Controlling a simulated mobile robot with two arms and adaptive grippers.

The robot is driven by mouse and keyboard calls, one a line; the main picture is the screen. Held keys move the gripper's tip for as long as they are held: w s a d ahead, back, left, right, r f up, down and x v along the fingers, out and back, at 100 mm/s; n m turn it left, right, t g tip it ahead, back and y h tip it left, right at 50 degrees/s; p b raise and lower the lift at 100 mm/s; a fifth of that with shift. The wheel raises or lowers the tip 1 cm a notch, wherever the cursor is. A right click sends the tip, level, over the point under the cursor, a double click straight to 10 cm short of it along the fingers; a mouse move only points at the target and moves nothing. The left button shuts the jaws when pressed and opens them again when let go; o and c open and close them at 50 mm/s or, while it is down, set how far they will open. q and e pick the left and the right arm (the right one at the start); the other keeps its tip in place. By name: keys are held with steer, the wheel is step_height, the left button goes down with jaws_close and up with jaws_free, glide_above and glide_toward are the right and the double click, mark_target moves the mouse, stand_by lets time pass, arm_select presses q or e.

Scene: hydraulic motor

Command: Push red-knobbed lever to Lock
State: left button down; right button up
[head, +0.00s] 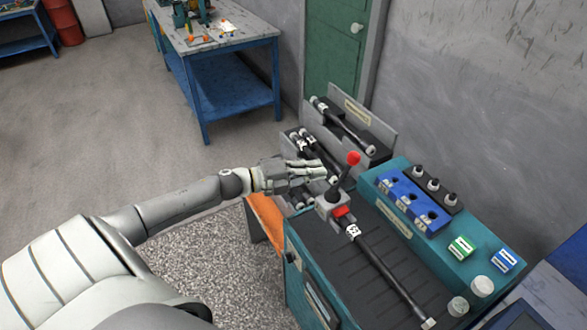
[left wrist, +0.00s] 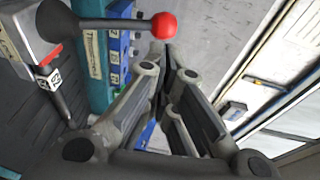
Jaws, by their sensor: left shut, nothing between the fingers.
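The red-knobbed lever (head: 353,158) stands on a grey block at the back left of the teal machine, its shaft tilted up to the right. In the left wrist view its red knob (left wrist: 164,25) is at the top, on a dark shaft coming in from the left. My left gripper (head: 322,170) is shut and empty, just left of the lever in the head view. Its fingertips (left wrist: 163,50) lie just below the knob in the left wrist view; I cannot tell whether they touch it. The lock marking is not readable. My right gripper is not in view.
The teal machine (head: 292,235) carries a dark rod (head: 390,270) and a blue block with several fittings (head: 412,207). Racks with more rods (head: 345,128) stand behind the lever. A blue workbench (head: 225,75) stands at the back; the floor (head: 90,130) between is clear.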

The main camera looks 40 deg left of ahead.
arm_select(q)
steer(key=s+a+r, duration=0.1)
steer(key=s+a, duration=0.1)
steer(key=s, duration=0.1)
steer(key=s+a+r, duration=0.1)
steer(key=shift+s+r+b, duration=0.2)
steer(key=shift+r+b, duration=0.1)
steer(key=shift+b, duration=0.1)
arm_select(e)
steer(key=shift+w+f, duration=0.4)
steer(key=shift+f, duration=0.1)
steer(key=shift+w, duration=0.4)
